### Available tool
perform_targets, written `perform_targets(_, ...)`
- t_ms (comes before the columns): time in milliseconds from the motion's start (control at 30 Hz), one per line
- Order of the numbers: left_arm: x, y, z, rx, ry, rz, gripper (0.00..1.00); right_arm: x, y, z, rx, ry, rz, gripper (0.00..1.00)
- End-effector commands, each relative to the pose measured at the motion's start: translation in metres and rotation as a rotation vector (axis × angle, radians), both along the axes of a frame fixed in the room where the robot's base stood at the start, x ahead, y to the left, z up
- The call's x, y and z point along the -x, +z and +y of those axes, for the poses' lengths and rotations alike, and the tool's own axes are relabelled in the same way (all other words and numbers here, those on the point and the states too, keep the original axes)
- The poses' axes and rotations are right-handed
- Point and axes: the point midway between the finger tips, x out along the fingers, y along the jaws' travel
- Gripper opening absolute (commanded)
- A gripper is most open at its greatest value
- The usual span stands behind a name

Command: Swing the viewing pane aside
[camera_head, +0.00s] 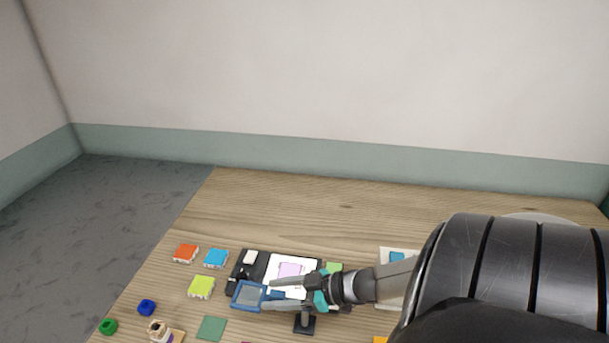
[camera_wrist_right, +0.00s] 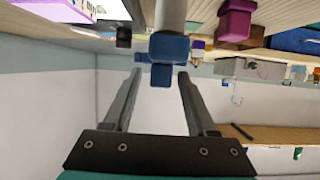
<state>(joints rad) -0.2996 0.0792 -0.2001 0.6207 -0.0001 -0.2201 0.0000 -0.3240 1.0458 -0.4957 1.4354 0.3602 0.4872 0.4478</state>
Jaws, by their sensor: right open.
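The viewing pane (camera_head: 248,295) is a small blue-framed, see-through square at the left of my right gripper in the head view. It sits over the front left of a black base with a white plate (camera_head: 307,264). A short blue tab (camera_head: 277,295) sticks out from its right side. My right gripper (camera_head: 269,294) is open, its fingers on either side of this tab. In the wrist view, blue blocks (camera_wrist_right: 168,47) show at and beyond the open fingertips (camera_wrist_right: 160,72); I cannot tell whether the fingers touch them. My left gripper is not in view.
Orange (camera_head: 185,253), light-blue (camera_head: 215,258) and yellow-green (camera_head: 201,287) blocks lie left of the base. A green square (camera_head: 211,328) and a small black stand (camera_head: 304,323) are in front. My right arm covers the right side. The back of the wooden table (camera_head: 300,205) is clear.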

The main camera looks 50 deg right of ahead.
Motion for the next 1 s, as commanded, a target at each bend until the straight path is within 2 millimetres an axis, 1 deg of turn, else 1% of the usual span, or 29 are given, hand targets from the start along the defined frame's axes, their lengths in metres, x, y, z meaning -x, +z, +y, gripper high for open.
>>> perform_targets(133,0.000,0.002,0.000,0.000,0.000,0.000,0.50,0.006,0.003,-0.003,0.001,0.000,0.002,0.57)
perform_targets(267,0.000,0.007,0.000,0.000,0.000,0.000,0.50,0.018,0.008,-0.009,0.003,0.001,0.004,0.57)
perform_targets(1000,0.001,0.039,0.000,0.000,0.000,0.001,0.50,0.109,0.051,-0.056,0.001,0.001,0.004,0.57)
